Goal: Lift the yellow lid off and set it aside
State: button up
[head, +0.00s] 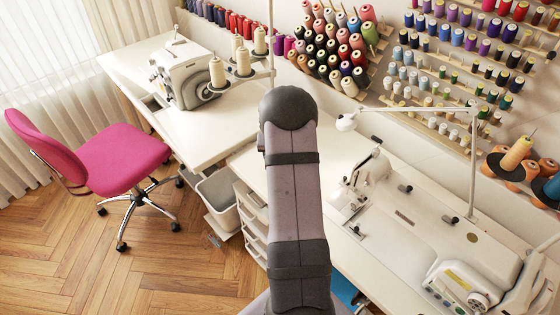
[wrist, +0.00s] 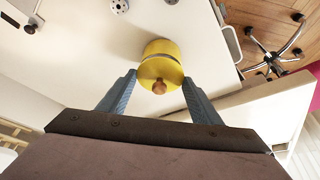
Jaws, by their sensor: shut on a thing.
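The yellow lid (wrist: 158,71) shows in the wrist view, with a small brown knob (wrist: 159,87) facing my camera. Beyond it is a yellow round container (wrist: 161,47), with a thin grey band between the two. My gripper (wrist: 158,78) has its two blue-grey fingers on either side of the lid, shut on it. I cannot tell whether the lid is lifted clear of the container. In the head view my arm stands in the middle, and neither the gripper nor the lid is visible there.
The container stands on a white table (wrist: 85,45). A sewing machine (head: 375,180) is set into the right table, and a serger (head: 190,75) with thread cones stands on the left one. A pink chair (head: 110,160) and a bin (head: 217,198) are on the floor.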

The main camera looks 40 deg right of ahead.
notch_tip(320, 180, up, 9)
jog(key=shift+f+b, duration=0.2)
jog(key=shift+b, duration=0.7)
jog(key=f+b, duration=0.1)
jog(key=f, duration=0.1)
jog(key=a+f, duration=0.1)
jog(key=f, duration=0.1)
jog(key=shift+a+f+b, duration=0.1)
jog(key=shift+f+b, duration=0.1)
jog(key=shift+b, duration=0.2)
jog(key=w+a+r+n+t+y+b, duration=0.1)
jog(key=w+a+n+y+b, duration=0.1)
jog(key=w+n, duration=0.7)
jog(key=shift+a+y, duration=0.6)
jog(key=shift+a, duration=0.25)
jog(key=shift+w, duration=0.1)
jog(key=shift+f+p, duration=0.95)
jog(key=shift+f, duration=4)
